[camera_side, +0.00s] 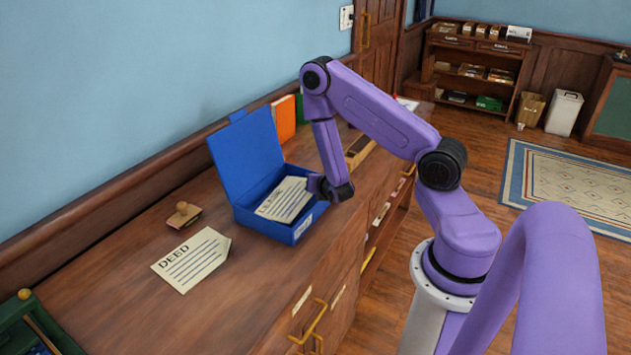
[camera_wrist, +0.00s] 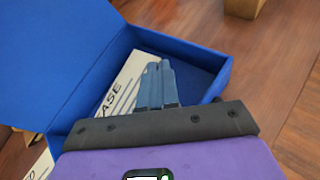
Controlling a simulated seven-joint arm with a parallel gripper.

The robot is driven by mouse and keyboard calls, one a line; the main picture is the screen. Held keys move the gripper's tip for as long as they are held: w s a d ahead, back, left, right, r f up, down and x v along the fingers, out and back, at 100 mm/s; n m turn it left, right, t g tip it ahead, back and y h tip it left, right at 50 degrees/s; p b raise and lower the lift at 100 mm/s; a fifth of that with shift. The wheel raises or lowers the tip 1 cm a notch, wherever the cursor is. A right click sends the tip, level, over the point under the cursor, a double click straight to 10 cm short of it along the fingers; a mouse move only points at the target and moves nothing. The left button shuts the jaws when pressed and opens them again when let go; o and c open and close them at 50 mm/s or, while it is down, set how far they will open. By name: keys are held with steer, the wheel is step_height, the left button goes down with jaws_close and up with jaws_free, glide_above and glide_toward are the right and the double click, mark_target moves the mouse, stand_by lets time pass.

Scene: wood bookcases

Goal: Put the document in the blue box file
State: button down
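The blue box file (camera_side: 293,232) stands on the wooden counter with its lid raised at the back; its wall also shows in the wrist view (camera_wrist: 195,57). A cream document (camera_side: 287,200) with dark lines is within the box opening; part of its title, "ASE", reads in the wrist view (camera_wrist: 121,85). My gripper (camera_wrist: 159,66) is at the box, its fingers close together at the document's edge and seeming to pinch it. The fingertips are hidden in the side view. Whether the document rests on the box floor is unclear. Another document, marked "DEED" (camera_side: 193,260), lies flat on the counter.
A wooden stamp (camera_side: 184,214) sits left of the box. Orange (camera_side: 284,119) and green upright files stand behind it by the wall. A green object with a brass knob (camera_side: 36,325) is at the front left. The counter front is clear.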

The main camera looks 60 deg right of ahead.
steer(key=shift+f, duration=0.25)
steer(key=c, duration=1.4)
jaws_free()
steer(key=shift+r, duration=0.1)
steer(key=v, duration=0.7)
steer(key=shift+s+a+r, duration=0.1)
steer(key=shift+a+r, duration=0.05)
steer(key=shift+r, duration=0.05)
